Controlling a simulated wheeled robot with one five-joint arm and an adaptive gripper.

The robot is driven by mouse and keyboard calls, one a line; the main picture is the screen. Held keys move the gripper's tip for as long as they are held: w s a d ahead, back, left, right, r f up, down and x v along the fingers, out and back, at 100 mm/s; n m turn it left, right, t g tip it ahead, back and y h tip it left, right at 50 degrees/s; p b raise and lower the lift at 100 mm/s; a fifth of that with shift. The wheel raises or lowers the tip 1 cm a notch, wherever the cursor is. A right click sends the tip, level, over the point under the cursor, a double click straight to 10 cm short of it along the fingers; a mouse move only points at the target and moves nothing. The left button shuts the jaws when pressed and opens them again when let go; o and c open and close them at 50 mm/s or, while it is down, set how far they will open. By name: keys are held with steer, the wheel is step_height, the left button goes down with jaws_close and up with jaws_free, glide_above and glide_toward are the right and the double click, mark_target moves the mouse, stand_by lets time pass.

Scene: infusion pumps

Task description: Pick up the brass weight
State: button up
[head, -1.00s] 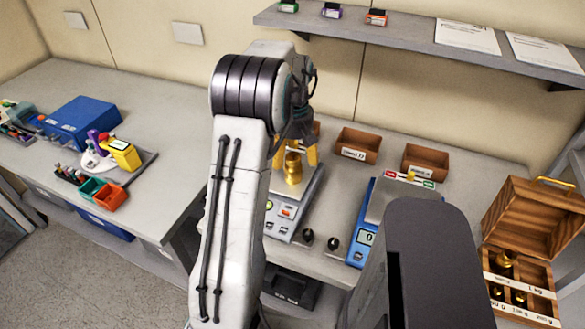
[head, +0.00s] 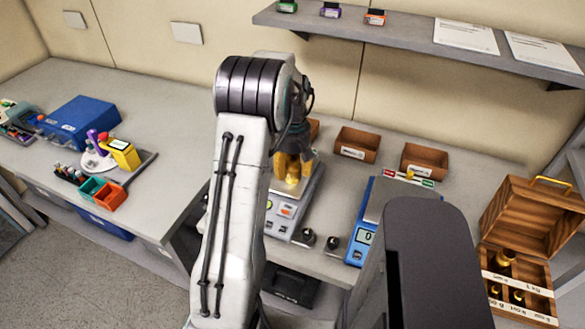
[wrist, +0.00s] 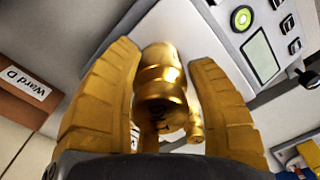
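The brass weight (wrist: 160,90) stands on the pan of the grey-white scale (head: 283,209) on the bench, and the weight's top also shows in the head view (head: 292,181). My gripper (wrist: 164,62) is lowered around it, with one yellow finger on each side. The fingers are spread, and narrow gaps seem to show beside the weight; firm contact is not visible. In the head view, my gripper (head: 292,168) covers much of the weight.
A blue scale (head: 364,238) stands to the right. Two small dark knobbed objects (head: 320,240) sit at the bench's front edge. Wooden bins (head: 357,144) stand behind. An open wooden case (head: 530,220) with brass weights is at far right. A shelf (head: 400,35) hangs above.

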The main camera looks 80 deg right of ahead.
steer(key=c, duration=0.7)
steer(key=shift+r, duration=0.1)
steer(key=shift+c, duration=0.6)
steer(key=shift+d+r, duration=0.15)
steer(key=shift+r, duration=0.35)
step_height(320, 180, up, 3)
steer(key=shift+r, duration=0.15)
steer(key=s+a+r+b, duration=0.1)
steer(key=s+a+r, duration=0.1)
steer(key=a, duration=0.3)
steer(key=s+a+r+b, duration=0.1)
steer(key=s+a+r, duration=0.1)
steer(key=a+r, duration=0.2)
steer(key=shift+s+a+r+b, duration=0.25)
steer(key=shift+s+a+b, duration=0.1)
steer(key=shift+a, duration=0.65)
